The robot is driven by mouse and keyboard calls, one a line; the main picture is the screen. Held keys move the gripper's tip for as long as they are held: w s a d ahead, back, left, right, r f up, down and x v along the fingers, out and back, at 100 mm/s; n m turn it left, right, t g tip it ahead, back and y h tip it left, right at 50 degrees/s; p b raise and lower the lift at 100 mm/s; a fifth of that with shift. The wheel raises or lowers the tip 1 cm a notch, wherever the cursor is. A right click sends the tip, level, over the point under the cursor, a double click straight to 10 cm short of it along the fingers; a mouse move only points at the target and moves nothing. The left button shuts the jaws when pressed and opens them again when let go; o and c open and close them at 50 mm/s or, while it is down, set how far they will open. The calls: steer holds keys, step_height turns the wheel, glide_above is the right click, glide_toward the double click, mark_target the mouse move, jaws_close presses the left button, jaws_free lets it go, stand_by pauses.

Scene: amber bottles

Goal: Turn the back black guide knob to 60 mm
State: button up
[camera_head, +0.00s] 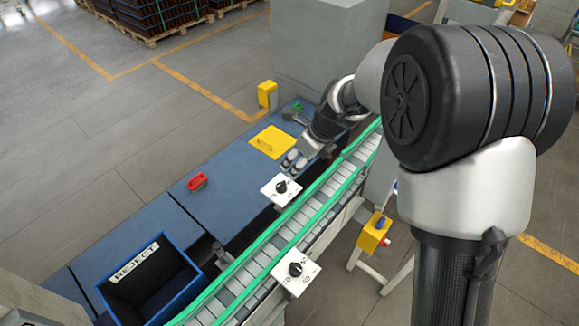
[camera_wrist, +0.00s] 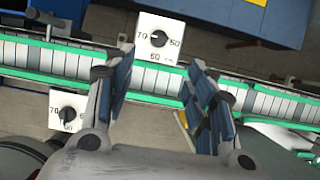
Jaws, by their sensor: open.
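The back black guide knob (camera_head: 282,187) sits on a white dial plate on the far side of the conveyor. In the wrist view the back knob (camera_wrist: 158,38) has 70 at its left, 50 at its right and 60 below; its pointer seems to lie towards 70, but is too small to read surely. A second black knob (camera_head: 295,269) is on the near side; it also shows in the wrist view (camera_wrist: 68,113). My gripper (camera_head: 298,158) is above the conveyor's far side, just beyond the back knob. In the wrist view my gripper (camera_wrist: 160,92) is open and empty, apart from both knobs.
The conveyor (camera_head: 240,284) with green guide rails runs diagonally between the knobs. A blue REJECT bin (camera_head: 178,263), a red block (camera_head: 197,181) and a yellow plate (camera_head: 271,142) are on the blue deck. A yellow box (camera_head: 372,235) with a red button stands at the near side.

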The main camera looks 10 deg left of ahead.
mark_target(282, 184)
steer(key=b+x, duration=0.1)
steer(key=x, duration=1.5)
steer(key=shift+f, duration=0.4)
steer(key=shift+s, duration=0.1)
steer(key=shift+c, duration=0.6)
steer(key=c, duration=0.9)
